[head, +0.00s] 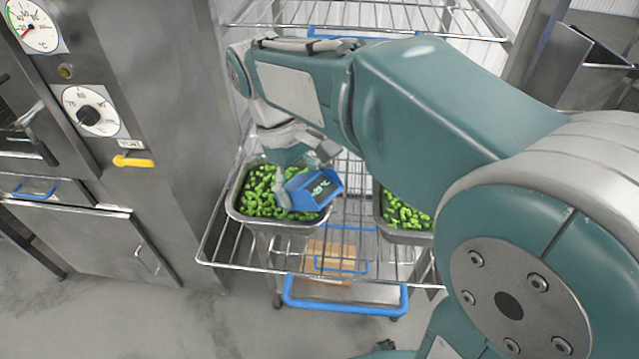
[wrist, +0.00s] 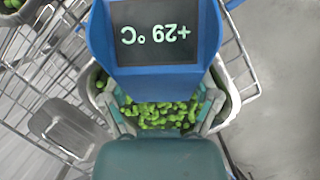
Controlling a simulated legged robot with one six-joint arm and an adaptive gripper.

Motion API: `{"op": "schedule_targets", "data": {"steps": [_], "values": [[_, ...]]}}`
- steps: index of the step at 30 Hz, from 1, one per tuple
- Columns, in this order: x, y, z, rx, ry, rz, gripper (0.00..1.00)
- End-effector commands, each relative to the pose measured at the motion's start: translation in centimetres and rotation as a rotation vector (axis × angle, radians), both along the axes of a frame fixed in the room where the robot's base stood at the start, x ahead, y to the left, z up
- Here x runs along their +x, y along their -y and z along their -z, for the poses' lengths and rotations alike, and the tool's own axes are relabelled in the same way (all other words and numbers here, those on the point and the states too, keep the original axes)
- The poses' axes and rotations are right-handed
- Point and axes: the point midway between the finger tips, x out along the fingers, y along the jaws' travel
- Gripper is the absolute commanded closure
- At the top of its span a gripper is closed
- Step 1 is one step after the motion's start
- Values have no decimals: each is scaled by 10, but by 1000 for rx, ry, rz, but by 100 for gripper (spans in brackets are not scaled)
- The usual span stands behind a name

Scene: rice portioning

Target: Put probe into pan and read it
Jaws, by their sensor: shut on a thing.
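My gripper (head: 284,188) is shut on a blue probe thermometer (head: 331,178) above the left metal pan (head: 232,213). The pan is full of green pieces (head: 258,200) and stands on the wire rack. In the wrist view the thermometer (wrist: 95,35) fills the top middle, and its dark display (wrist: 165,52) reads +29 °C, upside down. The same pan (wrist: 236,105) lies beneath, with green pieces between my fingers (wrist: 165,115). The probe's tip is hidden, so I cannot tell how deep it reaches.
A second pan (head: 400,236) of green pieces stands to the right, partly behind my arm. A box (head: 330,258) sits lower down. A steel appliance (head: 150,60) with dials and a yellow lever stands close at left.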

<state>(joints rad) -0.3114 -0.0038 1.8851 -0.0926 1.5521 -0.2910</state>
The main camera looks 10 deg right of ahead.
Motion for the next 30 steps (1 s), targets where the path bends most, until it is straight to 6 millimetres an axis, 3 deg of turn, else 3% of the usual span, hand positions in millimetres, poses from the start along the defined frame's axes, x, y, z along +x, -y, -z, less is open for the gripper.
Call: {"op": "schedule_targets", "data": {"steps": [30], "values": [[0, 0, -81, 1, 1, 0, 69]]}}
